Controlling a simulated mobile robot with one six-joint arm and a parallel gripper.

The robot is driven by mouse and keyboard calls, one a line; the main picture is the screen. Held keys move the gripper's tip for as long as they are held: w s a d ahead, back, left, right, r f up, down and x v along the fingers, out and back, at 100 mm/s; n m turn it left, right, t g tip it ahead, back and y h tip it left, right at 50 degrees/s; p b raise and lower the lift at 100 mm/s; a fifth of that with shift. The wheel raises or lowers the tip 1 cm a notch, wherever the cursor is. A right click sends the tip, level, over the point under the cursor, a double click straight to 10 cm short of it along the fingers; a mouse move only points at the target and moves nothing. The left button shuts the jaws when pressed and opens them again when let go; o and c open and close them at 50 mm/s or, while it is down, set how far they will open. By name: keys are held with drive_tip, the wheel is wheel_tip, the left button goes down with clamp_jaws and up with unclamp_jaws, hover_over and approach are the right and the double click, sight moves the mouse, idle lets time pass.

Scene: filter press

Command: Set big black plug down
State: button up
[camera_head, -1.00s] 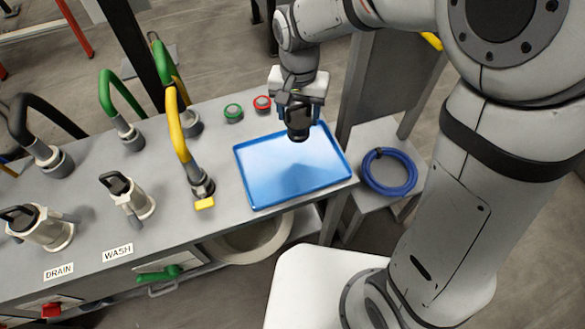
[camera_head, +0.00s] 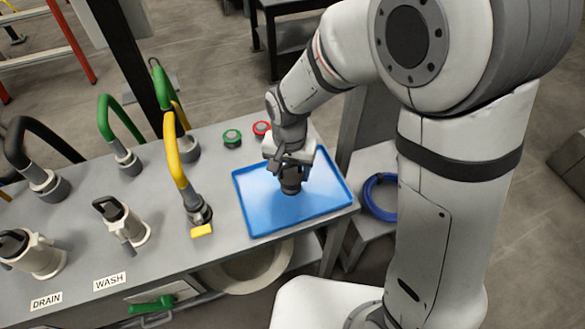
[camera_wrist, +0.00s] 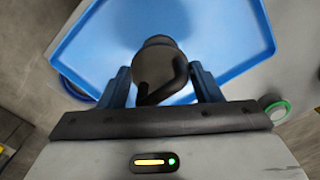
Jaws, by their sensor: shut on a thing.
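The big black plug (camera_head: 290,183) is upright between the fingers of my gripper (camera_head: 289,172), low over the middle of the blue tray (camera_head: 262,223). In the wrist view the plug (camera_wrist: 158,66) shows its round dark body and a curved handle between the two blue fingers of my gripper (camera_wrist: 160,84). The fingers are shut on it. The blue tray (camera_wrist: 228,35) fills the background there. I cannot tell whether the plug's underside touches the tray floor.
On the grey bench left of the tray stand a yellow hose (camera_head: 173,150), a green hose (camera_head: 120,120) and grey couplings (camera_head: 122,222). A green cap (camera_head: 232,138) and a red cap (camera_head: 261,128) sit behind the tray. A blue hose coil (camera_head: 380,197) lies on the right.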

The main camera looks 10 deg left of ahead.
drive_tip(key=shift+f, duration=0.2)
drive_tip(key=o, duration=1)
wheel_tip(320, 180, up, 13)
drive_tip(key=shift+f+p, duration=0.2)
drive_tip(key=shift+p, duration=0.55)
drive_tip(key=s+d+r, duration=0.1)
drive_tip(key=s+d, duration=0.1)
drive_tip(key=d, duration=0.6)
drive_tip(key=s+d+r+t, duration=0.1)
drive_tip(key=s+d, duration=0.2)
drive_tip(key=d, duration=0.4)
drive_tip(key=s+d+r+t, duration=0.1)
drive_tip(key=s+d, duration=0.2)
drive_tip(key=d, duration=0.5)
drive_tip(key=shift+d+r+n, duration=0.1)
drive_tip(key=shift+d+n, duration=0.2)
